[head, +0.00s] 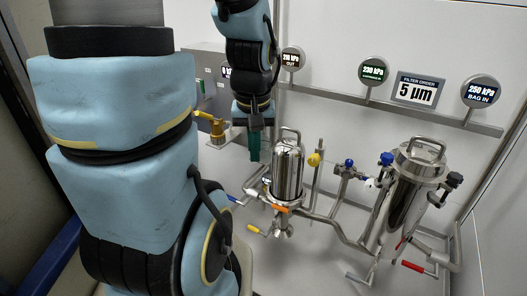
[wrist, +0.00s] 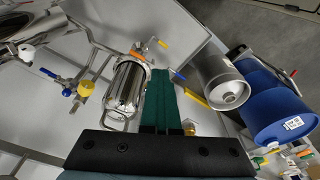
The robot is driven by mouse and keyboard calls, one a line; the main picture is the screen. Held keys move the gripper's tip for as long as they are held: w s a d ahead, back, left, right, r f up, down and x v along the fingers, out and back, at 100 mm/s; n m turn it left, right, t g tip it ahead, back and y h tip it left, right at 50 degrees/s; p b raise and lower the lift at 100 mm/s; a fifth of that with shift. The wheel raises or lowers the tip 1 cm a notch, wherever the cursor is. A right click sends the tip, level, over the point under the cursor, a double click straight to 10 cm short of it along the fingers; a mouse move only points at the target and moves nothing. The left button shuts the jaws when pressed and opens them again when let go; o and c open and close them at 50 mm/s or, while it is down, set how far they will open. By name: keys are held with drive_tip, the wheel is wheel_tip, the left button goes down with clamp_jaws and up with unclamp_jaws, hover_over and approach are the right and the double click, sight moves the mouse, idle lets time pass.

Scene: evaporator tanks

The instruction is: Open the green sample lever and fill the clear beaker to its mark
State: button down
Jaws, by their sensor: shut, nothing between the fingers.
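I cannot make out a green sample lever or a clear beaker in either view. My gripper (head: 254,157) hangs pointing down, left of and behind the top of the smaller steel filter housing (head: 288,172). Its green fingers are together with nothing between them. In the wrist view the fingers of my gripper (wrist: 162,74) stand beside the same steel housing (wrist: 126,92), and they hide what lies behind them. I cannot tell whether they touch it. An orange lever (head: 279,208), a yellow lever (head: 257,231) and a blue lever (head: 234,199) sit around the housing's base.
A larger steel housing (head: 402,205) stands at right, with a red lever (head: 413,266) low beside it. Pipes with blue and yellow knobs run between the housings. Gauges and a "5 µm" sign (head: 417,90) hang behind. The wrist view shows a steel keg (wrist: 226,82) and blue drum (wrist: 275,110).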

drive_tip(key=shift+n, duration=0.6)
drive_tip(key=shift+d+b, duration=0.85)
drive_tip(key=shift+d, duration=1.55)
drive_tip(key=shift+s, duration=0.1)
drive_tip(key=shift+n, duration=0.6)
drive_tip(key=shift+w+d+b, duration=0.2)
drive_tip(key=shift+d+b, duration=0.75)
drive_tip(key=shift+d, duration=1.45)
idle(1.9)
